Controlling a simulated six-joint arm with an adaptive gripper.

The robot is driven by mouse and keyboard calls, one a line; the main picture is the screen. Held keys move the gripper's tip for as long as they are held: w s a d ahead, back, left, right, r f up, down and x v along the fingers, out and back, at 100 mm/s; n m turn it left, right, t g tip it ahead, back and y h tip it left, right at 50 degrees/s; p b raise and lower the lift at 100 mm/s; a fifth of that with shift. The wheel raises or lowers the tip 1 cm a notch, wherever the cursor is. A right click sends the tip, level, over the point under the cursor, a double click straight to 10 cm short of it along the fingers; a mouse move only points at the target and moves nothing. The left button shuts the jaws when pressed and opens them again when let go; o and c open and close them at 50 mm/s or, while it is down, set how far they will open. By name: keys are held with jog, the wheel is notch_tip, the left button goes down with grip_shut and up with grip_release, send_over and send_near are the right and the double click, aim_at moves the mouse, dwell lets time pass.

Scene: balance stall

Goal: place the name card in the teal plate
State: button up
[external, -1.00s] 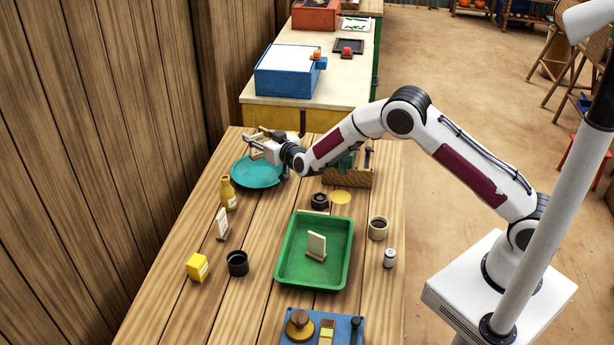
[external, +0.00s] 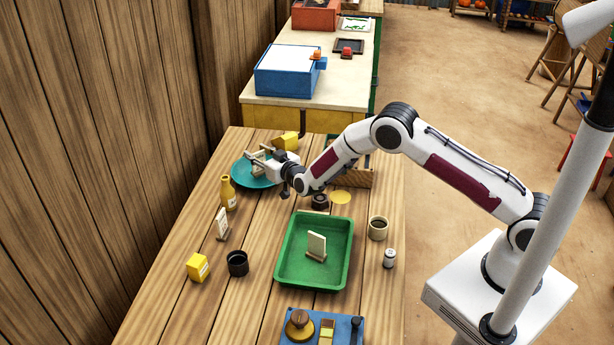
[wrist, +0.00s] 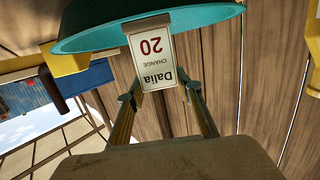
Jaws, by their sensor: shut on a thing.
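The name card (wrist: 154,62), white with a red border and the words "Dalia", "CHANGE" and "20", is between the fingers of my gripper (wrist: 160,95) in the wrist view. It appears upside down there, its upper part in front of the teal plate's rim. In the external view my gripper (external: 260,160) is over the teal plate (external: 243,175), which lies at the far left of the table. My gripper is shut on the card and hides part of the plate. Whether the card touches the plate I cannot tell.
A yellow bottle (external: 228,194) stands close in front of the plate, and a yellow object (external: 287,141) lies behind it. A wooden block (external: 352,177) is to the right. Other cards stand on the table (external: 222,225) and in the green tray (external: 287,277).

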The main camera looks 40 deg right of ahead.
jog(key=shift+f, duration=0.15)
jog(key=o, duration=1.3)
jog(key=shift+r, duration=3.45)
jog(key=shift+r, duration=0.1)
